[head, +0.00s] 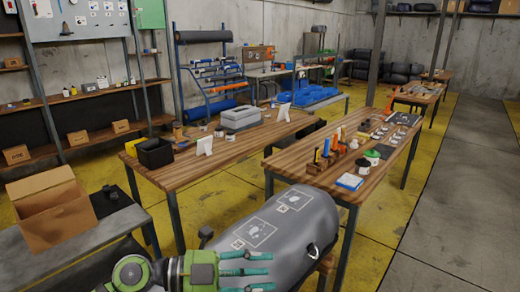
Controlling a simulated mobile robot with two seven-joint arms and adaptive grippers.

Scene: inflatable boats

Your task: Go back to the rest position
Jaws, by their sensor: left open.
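My left gripper (262,271) is at the bottom centre of the head view, with green housing and teal fingers pointing right. It is open, and I see nothing between its fingers. It is in front of the near side of a grey inflatable tube (305,222), overlapping it in the picture; I cannot tell if they touch. The tube has two printed white patches on top and a metal ring on its side. My right gripper is not in view.
A wooden table (190,172) holds a black bin (155,153) and a grey case (240,118). Another wooden table (310,172) holds tools and small parts. An open cardboard box (50,212) sits on a bench at left. The floor at right (440,210) is clear.

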